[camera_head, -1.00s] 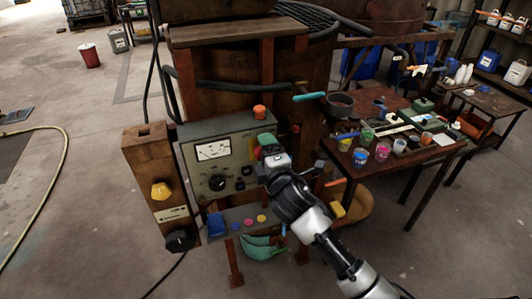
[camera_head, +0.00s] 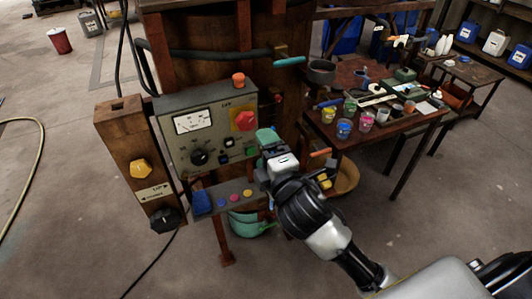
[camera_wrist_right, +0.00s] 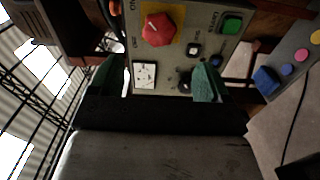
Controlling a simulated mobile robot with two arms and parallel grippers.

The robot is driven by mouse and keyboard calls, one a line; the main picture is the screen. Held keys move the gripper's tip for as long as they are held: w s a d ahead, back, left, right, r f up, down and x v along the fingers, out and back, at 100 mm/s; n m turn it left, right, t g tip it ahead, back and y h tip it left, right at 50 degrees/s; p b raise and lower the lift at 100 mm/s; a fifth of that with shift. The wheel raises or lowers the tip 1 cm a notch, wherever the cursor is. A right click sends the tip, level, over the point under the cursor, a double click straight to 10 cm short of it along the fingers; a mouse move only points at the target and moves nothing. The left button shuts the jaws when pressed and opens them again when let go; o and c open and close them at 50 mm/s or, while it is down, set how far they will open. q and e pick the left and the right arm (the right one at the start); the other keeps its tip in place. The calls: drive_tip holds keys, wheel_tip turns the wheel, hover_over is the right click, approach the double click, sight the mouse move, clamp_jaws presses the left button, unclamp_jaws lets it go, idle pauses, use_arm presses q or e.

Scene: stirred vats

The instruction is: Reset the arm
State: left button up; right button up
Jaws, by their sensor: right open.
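My right gripper (camera_head: 270,142) is open and empty, with green fingertips, in front of the lower right of a grey control panel (camera_head: 180,105). In the right wrist view its two fingers (camera_wrist_right: 156,80) stand wide apart, with the panel beyond them. The panel carries a red knob on a yellow plate (camera_head: 244,120), a white meter (camera_head: 193,122), a black knob (camera_head: 200,157) and an orange cap (camera_head: 238,79) on top. The red knob (camera_wrist_right: 158,29) and a green button (camera_wrist_right: 231,25) also show in the wrist view, clear of the fingers. My left gripper is not in view.
A wooden post (camera_head: 118,130) with a yellow knob (camera_head: 141,168) stands left of the panel. A small shelf (camera_head: 222,208) with coloured buttons is below. A table (camera_head: 425,128) with several paint cups is at right. The floor (camera_head: 60,220) at left is mostly clear.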

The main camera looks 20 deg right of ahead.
idle(0.4)
wheel_tip(320, 180, down, 21)
drive_tip(key=w+d+m+g+b, duration=0.1)
drive_tip(key=w+d+m+g, duration=0.15)
drive_tip(key=g, duration=0.25)
drive_tip(key=s+d+f+m+g, duration=0.15)
drive_tip(key=s+f, duration=0.25)
drive_tip(key=f, duration=0.5)
drive_tip(key=s+f+m+g, duration=0.2)
drive_tip(key=s+f+m, duration=0.15)
drive_tip(key=f, duration=0.55)
drive_tip(key=s+d+f+m+g+b, duration=0.2)
drive_tip(key=s+f+m+g, duration=0.25)
drive_tip(key=s+f, duration=1.35)
drive_tip(key=s+f+m+g, duration=0.2)
drive_tip(key=s+f, duration=0.1)
drive_tip(key=s, duration=0.6)
drive_tip(key=s+f+m+g, duration=0.1)
drive_tip(key=s+f, duration=0.3)
drive_tip(key=s, duration=0.5)
drive_tip(key=shift+m+g+h, duration=0.3)
drive_tip(key=shift+m+g, duration=0.1)
drive_tip(key=shift+g, duration=0.1)
drive_tip(key=shift+a, duration=0.1)
